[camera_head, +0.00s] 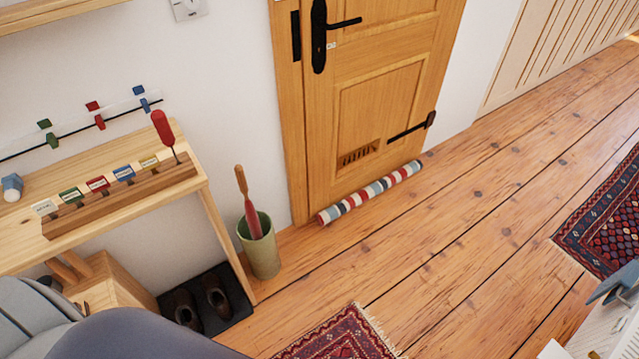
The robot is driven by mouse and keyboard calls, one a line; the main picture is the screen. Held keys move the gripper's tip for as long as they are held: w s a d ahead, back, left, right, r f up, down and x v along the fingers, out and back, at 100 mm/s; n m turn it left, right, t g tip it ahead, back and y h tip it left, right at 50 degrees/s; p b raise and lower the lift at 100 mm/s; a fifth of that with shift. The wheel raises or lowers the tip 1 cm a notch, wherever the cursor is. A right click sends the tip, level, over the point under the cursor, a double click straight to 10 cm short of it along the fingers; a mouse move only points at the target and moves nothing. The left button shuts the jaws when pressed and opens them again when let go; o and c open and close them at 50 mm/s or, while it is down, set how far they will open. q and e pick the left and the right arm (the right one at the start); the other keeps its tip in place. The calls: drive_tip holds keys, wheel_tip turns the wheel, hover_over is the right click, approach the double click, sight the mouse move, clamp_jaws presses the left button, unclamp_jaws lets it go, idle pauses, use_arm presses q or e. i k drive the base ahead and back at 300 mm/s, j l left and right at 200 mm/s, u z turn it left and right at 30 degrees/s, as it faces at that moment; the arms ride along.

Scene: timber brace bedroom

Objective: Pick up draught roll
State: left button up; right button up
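The draught roll (370,193) is a long striped cylinder in white, red, blue and grey. It lies on the wooden floor along the foot of the closed wooden door (385,100). Its near-left end is close to the door frame, and its far end is below the door's lower hinge strap. Nothing covers it in the head view. I see neither my left nor my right gripper clearly in this view.
A green bin (262,258) with a red, wooden-handled object stands left of the door. A wooden bench (205,185) holds coloured labelled tags. Shoes sit on a dark mat (240,308). Patterned rugs (338,338) lie on the floor. The boards before the roll are clear.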

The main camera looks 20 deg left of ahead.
sight(333, 213)
drive_tip(key=u, duration=0.2)
drive_tip(key=i+l+z, duration=0.3)
drive_tip(key=i, duration=0.15)
drive_tip(key=i+l+z, duration=0.3)
drive_tip(key=i, duration=0.55)
drive_tip(key=i+l+z, duration=0.1)
drive_tip(key=i+z, duration=0.15)
drive_tip(key=i, duration=0.55)
drive_tip(key=i+u, duration=0.25)
drive_tip(key=u, duration=0.15)
drive_tip(key=i+l+u, duration=0.2)
drive_tip(key=u, duration=0.2)
drive_tip(key=i+l+u, duration=0.25)
drive_tip(key=u, duration=0.15)
drive_tip(key=i+l+u, duration=0.2)
drive_tip(key=l+u, duration=0.15)
